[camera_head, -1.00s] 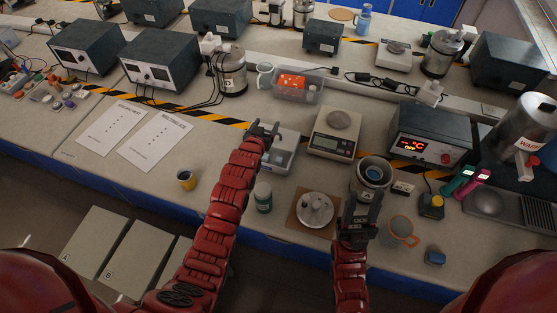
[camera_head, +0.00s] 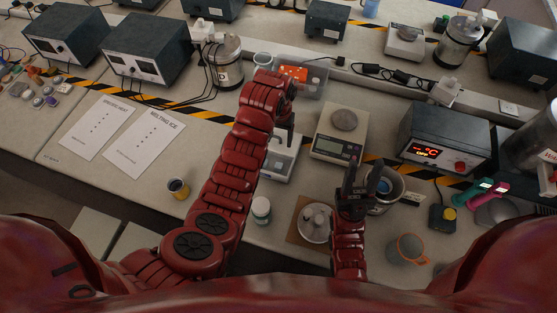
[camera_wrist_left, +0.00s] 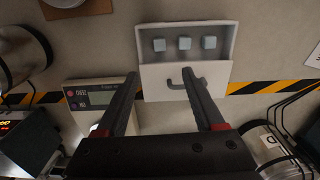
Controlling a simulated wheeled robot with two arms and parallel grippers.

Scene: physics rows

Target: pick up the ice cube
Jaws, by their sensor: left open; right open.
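The white box also shows in the head view (camera_head: 281,168), partly hidden by my left arm. My left gripper (camera_head: 287,127) is open above the box. In the left wrist view its fingers (camera_wrist_left: 162,76) point toward the box, and no cube is between them. My right gripper (camera_head: 362,174) is open and empty, in front of a metal cup (camera_head: 394,196).
A scale (camera_head: 327,146) stands right of the box, and a white-capped jar (camera_head: 261,209) in front.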

